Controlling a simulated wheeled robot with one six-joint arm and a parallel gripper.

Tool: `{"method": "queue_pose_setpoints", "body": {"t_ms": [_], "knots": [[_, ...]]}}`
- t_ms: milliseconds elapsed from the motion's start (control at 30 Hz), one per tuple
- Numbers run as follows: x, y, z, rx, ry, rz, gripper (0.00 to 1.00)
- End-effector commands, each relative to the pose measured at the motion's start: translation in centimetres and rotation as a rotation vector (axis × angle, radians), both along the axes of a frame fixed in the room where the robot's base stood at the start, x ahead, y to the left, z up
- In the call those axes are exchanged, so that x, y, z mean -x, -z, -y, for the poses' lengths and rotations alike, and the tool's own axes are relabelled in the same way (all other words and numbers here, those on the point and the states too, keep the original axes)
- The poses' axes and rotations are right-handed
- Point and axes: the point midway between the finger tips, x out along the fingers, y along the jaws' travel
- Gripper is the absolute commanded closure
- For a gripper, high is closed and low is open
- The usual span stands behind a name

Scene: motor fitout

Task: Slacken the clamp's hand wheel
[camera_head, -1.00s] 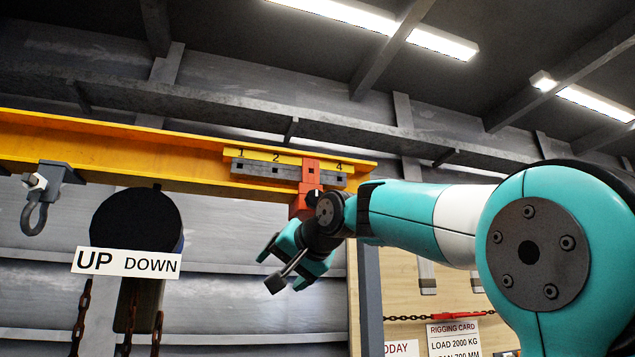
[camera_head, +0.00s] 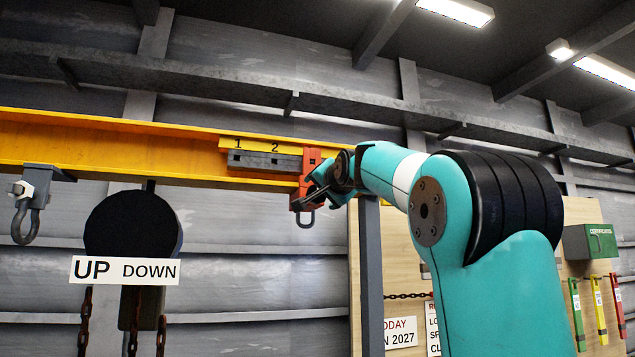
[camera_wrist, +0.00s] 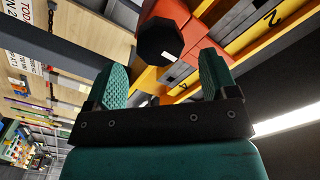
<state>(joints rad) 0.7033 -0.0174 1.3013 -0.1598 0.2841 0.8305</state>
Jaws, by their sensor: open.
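The red clamp (camera_head: 311,160) sits on the yellow beam near its right end, with a shackle (camera_head: 306,218) hanging below. In the wrist view its red body (camera_wrist: 167,12) carries a black, many-sided hand wheel (camera_wrist: 160,40). In the head view I cannot make out the wheel; my gripper and wrist cover that side of the clamp. My gripper (camera_head: 316,196) is at the clamp's right side. In the wrist view my gripper (camera_wrist: 163,72) is open, with the wheel ahead of and between its two teal fingers. The wheel appears beyond the fingertips, and I see no contact.
The yellow beam (camera_head: 100,145) bears a numbered plate (camera_head: 265,145). A grey clamp with a shackle (camera_head: 28,215) hangs at the left. A black hoist (camera_head: 133,225) with an UP/DOWN sign and chains hangs below the beam. A grey post (camera_head: 371,280) and wooden board stand below the clamp.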

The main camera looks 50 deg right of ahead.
Motion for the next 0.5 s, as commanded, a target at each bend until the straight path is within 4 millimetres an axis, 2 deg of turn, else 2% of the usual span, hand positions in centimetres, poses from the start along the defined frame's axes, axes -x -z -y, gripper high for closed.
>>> {"method": "queue_pose_setpoints", "body": {"t_ms": [33,200,500], "knots": [[-1.0,-0.6,0.6,-0.002,-0.001,-0.002,0.21],[-3.2,-0.4,2.0,-0.001,-0.001,-0.002,0.21],[-4.5,0.0,2.7,0.002,0.000,0.001,0.21]]}}
